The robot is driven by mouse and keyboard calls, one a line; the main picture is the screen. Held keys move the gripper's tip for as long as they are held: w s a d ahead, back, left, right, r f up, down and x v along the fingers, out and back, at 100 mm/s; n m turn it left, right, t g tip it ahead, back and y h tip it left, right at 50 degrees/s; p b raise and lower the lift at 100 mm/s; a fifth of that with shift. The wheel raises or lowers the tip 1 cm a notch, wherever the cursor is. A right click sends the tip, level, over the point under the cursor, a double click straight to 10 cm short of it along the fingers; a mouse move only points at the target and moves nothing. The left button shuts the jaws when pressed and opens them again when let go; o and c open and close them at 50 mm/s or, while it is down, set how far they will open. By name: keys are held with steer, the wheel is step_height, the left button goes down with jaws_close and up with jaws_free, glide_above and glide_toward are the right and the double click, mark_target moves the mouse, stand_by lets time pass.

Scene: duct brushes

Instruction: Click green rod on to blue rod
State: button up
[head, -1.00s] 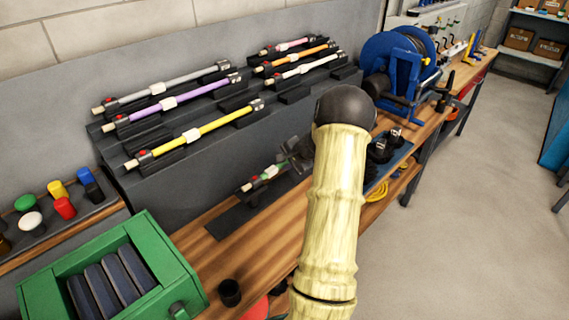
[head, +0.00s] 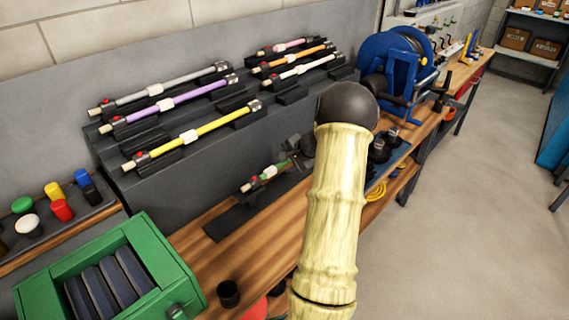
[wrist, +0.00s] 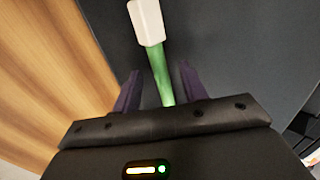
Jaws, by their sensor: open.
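The green rod (head: 268,173) lies on a dark mat on the wooden bench, with a white sleeve and a red button at its left end. Its right end is hidden by my gripper and arm. In the wrist view the green rod (wrist: 160,72) runs between the two fingers, with its white sleeve beyond the fingertips. My gripper (wrist: 160,78) is open, a finger on each side of the rod; I cannot tell whether they touch it. In the head view my gripper (head: 299,152) is partly hidden by my arm. I cannot make out a blue rod.
A stepped dark rack (head: 150,185) behind holds grey, purple, yellow, pink, orange and white rods. A blue reel (head: 395,65) stands at the right. A green box (head: 110,275) and coloured caps (head: 60,208) are at the left. A black cup (head: 228,294) stands near the front edge.

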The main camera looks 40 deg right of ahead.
steer(key=v, duration=1.5)
steer(key=shift+s+b, duration=0.2)
steer(key=shift+b, duration=0.1)
steer(key=shift+w+r, duration=0.1)
steer(key=a+n+g+p, duration=0.45)
steer(key=a+n, duration=0.25)
steer(key=a, duration=1.5)
steer(key=s+a+r+n+p, duration=0.1)
steer(key=s+a+n, duration=0.3)
steer(key=a, duration=0.4)
steer(key=s+a+r+n+p, duration=0.1)
steer(key=s+a+n+p, duration=0.2)
steer(key=s+a+n, duration=0.2)
steer(key=a+n+g, duration=0.1)
steer(key=a, duration=0.2)
steer(key=shift+a+h, duration=0.3)
steer(key=shift+a, duration=0.05)
steer(key=shift+s, duration=0.15)
